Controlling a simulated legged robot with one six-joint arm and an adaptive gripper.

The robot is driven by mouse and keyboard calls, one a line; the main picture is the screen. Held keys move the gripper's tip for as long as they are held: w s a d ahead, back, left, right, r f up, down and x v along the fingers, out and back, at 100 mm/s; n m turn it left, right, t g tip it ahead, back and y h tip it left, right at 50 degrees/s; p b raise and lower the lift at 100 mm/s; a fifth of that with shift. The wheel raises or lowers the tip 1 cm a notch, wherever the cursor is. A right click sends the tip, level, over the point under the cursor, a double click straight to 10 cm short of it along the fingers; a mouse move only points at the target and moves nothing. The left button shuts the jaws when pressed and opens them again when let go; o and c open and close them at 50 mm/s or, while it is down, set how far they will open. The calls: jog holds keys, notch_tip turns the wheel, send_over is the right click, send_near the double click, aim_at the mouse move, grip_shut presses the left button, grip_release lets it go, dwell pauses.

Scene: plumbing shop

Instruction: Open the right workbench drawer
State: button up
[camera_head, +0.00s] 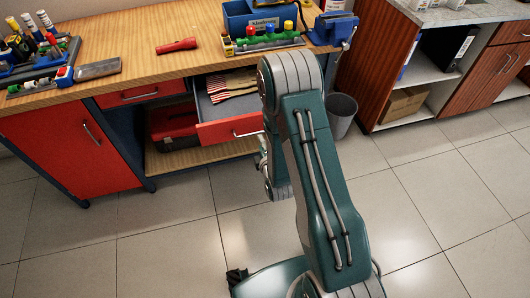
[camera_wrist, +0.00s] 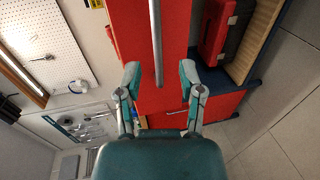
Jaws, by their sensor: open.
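The right workbench drawer (camera_head: 229,129) has a red front and stands pulled out from under the wooden worktop. Its grey inside shows, with striped work gloves (camera_head: 231,86) in it. Its metal handle (camera_head: 248,133) is partly hidden behind my arm. In the wrist view the red drawer front (camera_wrist: 177,42) fills the upper middle, and the handle bar (camera_wrist: 157,45) runs down to between my fingertips. My gripper (camera_wrist: 160,76) is open, one finger on each side of the bar's end, with gaps showing. In the head view my arm mostly hides the gripper.
The closed left drawer (camera_head: 139,94) and red cabinet door (camera_head: 74,150) are to the left. A red toolbox (camera_head: 172,130) sits on the lower shelf. A grey bin (camera_head: 342,113) stands right of the bench. The tiled floor in front is clear.

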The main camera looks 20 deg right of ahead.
jog(key=v, duration=0.5)
jog(key=shift+s, duration=0.3)
notch_tip(320, 180, up, 18)
jog(key=m+g, duration=0.5)
jog(key=m, duration=0.4)
jog(key=s+r+m+g, duration=0.2)
jog(key=s+r+m, duration=0.2)
jog(key=s, duration=0.6)
jog(key=s+r+m+g, duration=0.3)
jog(key=s+r+m, duration=0.2)
jog(key=s+r, duration=0.3)
jog(key=s, duration=0.3)
jog(key=shift+s, duration=0.25)
